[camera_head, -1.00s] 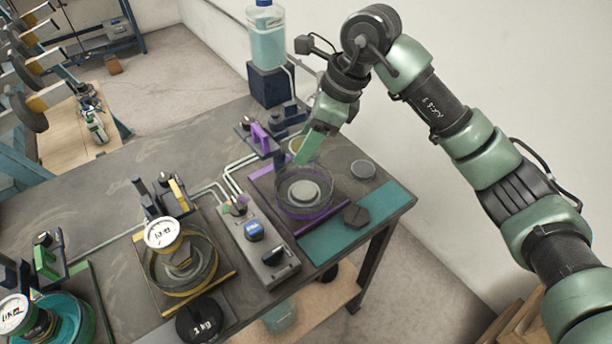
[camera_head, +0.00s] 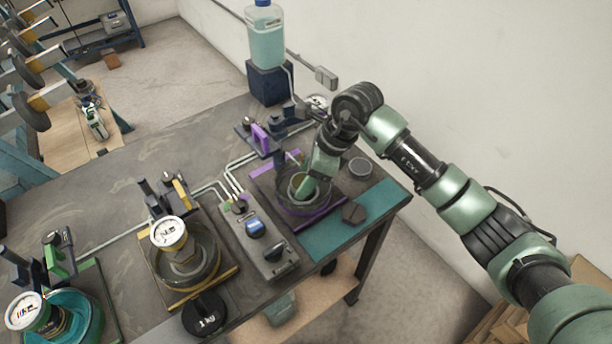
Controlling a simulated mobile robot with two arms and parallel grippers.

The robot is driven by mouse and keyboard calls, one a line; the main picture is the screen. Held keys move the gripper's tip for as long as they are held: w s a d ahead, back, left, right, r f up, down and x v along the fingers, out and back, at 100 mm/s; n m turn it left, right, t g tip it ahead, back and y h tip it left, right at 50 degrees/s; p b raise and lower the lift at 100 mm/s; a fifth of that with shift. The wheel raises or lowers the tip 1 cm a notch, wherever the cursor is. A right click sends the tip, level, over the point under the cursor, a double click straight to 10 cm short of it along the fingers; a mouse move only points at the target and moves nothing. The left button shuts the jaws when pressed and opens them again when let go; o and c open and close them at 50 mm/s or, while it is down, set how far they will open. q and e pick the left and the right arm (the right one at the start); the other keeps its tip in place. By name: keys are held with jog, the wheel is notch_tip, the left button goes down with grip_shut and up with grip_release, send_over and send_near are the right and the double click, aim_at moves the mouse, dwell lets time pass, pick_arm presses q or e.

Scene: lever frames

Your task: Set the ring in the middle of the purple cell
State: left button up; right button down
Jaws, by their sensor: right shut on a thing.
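The purple cell (camera_head: 313,211) is a round, clear-walled dish with a purple base rim, on a dark plate with purple edges near the right end of the bench. My right gripper (camera_head: 305,188) reaches down into it from above. Its green fingers are shut on the ring (camera_head: 295,184), a small olive-rimmed hoop seen inside the cell's outline. The gripper and wrist hide part of the ring and the cell's back right side. I cannot tell whether the ring touches the cell floor or is exactly central. My left gripper is not in view.
A yellow cell (camera_head: 206,283) with a gauge stands to the left, and a teal cell (camera_head: 88,318) lies farther left. A control box (camera_head: 257,240) stands close to the purple cell. A hexagonal weight (camera_head: 354,213) lies on the teal mat (camera_head: 330,243); a round tin (camera_head: 360,168) is behind.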

jog(key=shift+f, duration=0.1)
jog(key=c, duration=0.6)
grip_release()
jog(key=b+v, duration=0.2)
jog(key=v, duration=1)
jog(key=shift+b, duration=0.35)
jog(key=shift+s, duration=0.1)
